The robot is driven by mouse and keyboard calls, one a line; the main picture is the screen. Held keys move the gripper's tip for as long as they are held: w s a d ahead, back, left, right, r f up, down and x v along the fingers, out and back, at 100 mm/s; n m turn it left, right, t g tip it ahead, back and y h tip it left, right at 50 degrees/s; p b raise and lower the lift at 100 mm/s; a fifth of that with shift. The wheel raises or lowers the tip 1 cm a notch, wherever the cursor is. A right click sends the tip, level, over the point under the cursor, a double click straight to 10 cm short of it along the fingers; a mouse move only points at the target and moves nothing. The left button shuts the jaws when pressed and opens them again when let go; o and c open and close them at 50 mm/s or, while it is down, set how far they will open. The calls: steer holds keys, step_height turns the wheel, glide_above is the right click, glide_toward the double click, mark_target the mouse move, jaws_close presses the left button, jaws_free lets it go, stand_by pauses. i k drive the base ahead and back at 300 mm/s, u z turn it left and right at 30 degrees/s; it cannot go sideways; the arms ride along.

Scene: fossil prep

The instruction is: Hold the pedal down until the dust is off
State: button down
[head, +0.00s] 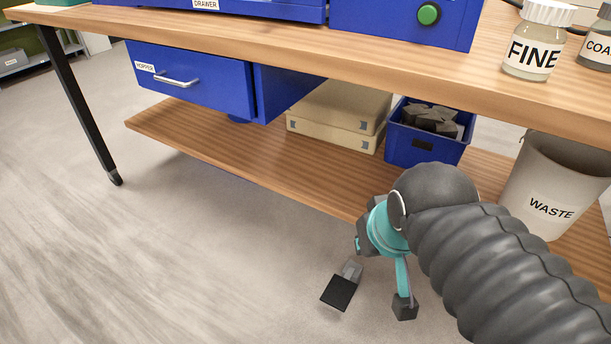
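A small foot pedal (340,290) with a black plate and a grey rear part lies on the floor in front of the bench. My gripper (384,276), teal and dark grey, hangs just right of the pedal and above it in the picture. One finger with a dark tip points down. I see no contact with the pedal, and nothing shows in the gripper. No dust can be made out.
The wooden bench (300,45) carries a blue machine with a green button (428,14) and a FINE jar (532,45). A HOPPER drawer (190,82) hangs below. The lower shelf (215,150) holds beige cases, a blue bin and a WASTE bin (550,190). Floor left is clear.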

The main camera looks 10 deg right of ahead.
mark_target(339, 291)
steer(key=u, duration=1.05)
steer(key=k, duration=1.05)
steer(key=z, duration=1.05)
steer(key=i, duration=0.5)
steer(key=z, duration=0.05)
